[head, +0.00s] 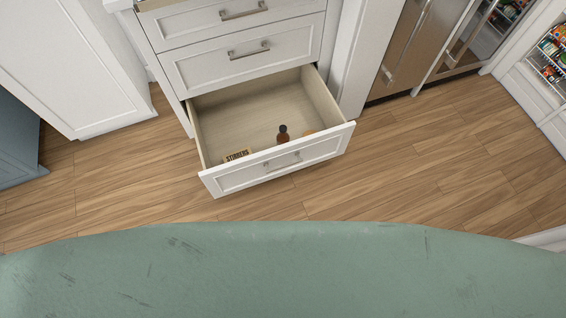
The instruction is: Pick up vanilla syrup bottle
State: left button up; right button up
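A small dark brown bottle (283,136) with a black cap stands upright in the open bottom drawer (235,110) of a white cabinet. It is near the drawer's front panel, and its lower part is hidden behind that panel. Its label cannot be read, so I cannot tell whether it is vanilla syrup. A box marked "STIRRERS" (238,155) lies to its left in the drawer. A small orange-tan item (308,132) is partly visible to its right. Neither of my grippers is in view.
The drawers above (240,55) are white with metal handles. Metal-fronted appliances (405,50) stand to the right, and a shelf of colourful packages (550,50) is at the far right. The wood floor (430,170) around the drawer is clear.

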aim_at(282, 137)
jog(key=i+j, duration=0.1)
jog(key=j, duration=0.3)
jog(key=i+j+u, duration=0.1)
jog(key=j, duration=0.3)
jog(key=i+j, duration=0.1)
jog(key=j, duration=0.3)
jog(key=i+j, duration=0.1)
jog(key=j, duration=0.3)
jog(key=u, duration=0.05)
